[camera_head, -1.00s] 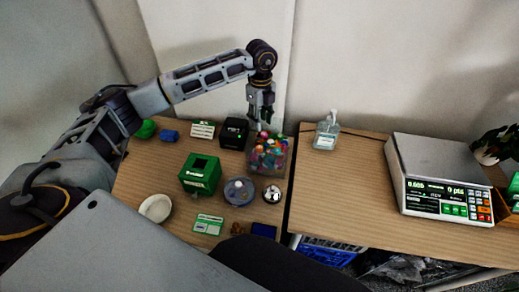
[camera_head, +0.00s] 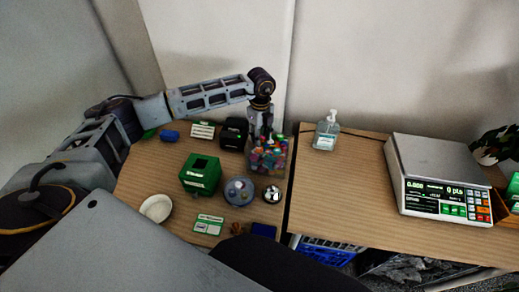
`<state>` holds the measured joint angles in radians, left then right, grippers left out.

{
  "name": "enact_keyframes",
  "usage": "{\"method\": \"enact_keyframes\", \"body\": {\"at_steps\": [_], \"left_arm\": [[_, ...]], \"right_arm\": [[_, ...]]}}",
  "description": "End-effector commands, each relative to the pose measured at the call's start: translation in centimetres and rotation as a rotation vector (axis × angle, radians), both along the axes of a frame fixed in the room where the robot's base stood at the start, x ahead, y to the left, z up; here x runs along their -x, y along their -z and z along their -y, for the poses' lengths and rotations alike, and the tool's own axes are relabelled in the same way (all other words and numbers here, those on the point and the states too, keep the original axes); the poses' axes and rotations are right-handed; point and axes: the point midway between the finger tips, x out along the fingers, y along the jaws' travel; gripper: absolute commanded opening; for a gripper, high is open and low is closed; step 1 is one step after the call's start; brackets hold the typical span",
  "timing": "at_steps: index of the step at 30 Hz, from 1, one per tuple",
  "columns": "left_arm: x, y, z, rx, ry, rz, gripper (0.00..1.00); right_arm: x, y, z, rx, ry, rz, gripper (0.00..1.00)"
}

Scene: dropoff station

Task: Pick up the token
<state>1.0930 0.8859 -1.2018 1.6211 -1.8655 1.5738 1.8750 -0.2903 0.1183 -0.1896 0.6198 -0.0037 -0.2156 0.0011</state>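A clear bin (camera_head: 284,163) full of small colourful pieces (camera_head: 268,158) stands at the right back of the left table. I cannot single out one piece as the token. My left gripper (camera_head: 261,132) points down at the bin, its fingertips at or just inside the top among the pieces. The fingertips are too small and partly hidden to show whether they are open or hold anything. My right gripper is not in view.
Near the bin are a black box (camera_head: 234,133), a green box (camera_head: 200,174), a round grey dish (camera_head: 239,191), a silver bell (camera_head: 272,194) and a white bowl (camera_head: 156,208). The right table holds a sanitizer bottle (camera_head: 326,132) and a scale (camera_head: 440,170), with free room between.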

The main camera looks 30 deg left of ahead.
Motion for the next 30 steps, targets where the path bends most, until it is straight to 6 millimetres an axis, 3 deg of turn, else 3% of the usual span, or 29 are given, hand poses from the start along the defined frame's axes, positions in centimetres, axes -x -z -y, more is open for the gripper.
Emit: {"method": "enact_keyframes", "body": {"at_steps": [8, 17, 23, 30], "left_arm": [[0.0, 0.7, 0.0, -0.001, 0.000, 0.000, 0.38], [0.0, 1.0, -0.1, -0.001, 0.000, -0.001, 0.38], [0.0, 2.7, -0.3, -0.001, 0.000, -0.001, 0.38], [-0.1, 5.3, -0.4, 0.000, 0.001, -0.001, 0.38]], "right_arm": [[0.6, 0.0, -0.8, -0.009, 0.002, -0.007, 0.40], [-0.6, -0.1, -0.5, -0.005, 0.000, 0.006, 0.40], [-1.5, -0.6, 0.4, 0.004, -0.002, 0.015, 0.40], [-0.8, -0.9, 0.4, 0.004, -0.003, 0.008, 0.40]]}}
